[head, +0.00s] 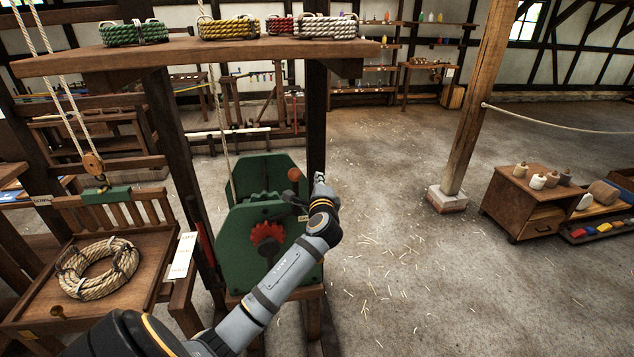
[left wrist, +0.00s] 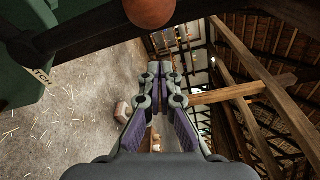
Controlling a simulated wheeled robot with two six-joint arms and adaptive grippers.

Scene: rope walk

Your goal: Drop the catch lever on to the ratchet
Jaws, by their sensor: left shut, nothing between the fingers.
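The green winch frame (head: 240,262) stands in the middle of the head view with a red toothed ratchet wheel (head: 267,236) on its near face. The catch lever's brown-red ball knob (head: 295,174) stands up above the frame's right side; the knob also shows large at the top of the left wrist view (left wrist: 150,11). Part of the lever is hidden by my arm, and I cannot tell whether it touches the ratchet. My left gripper (head: 320,178) is just right of the knob, apart from it. Its fingers are together and empty in the left wrist view (left wrist: 160,72).
A wooden shelf (head: 190,54) with rope coils crosses above the winch. A bench seat with a rope coil (head: 97,268) stands at left. A post (head: 478,95) and a cabinet (head: 520,205) stand at right. The straw-strewn floor (head: 400,240) between is clear.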

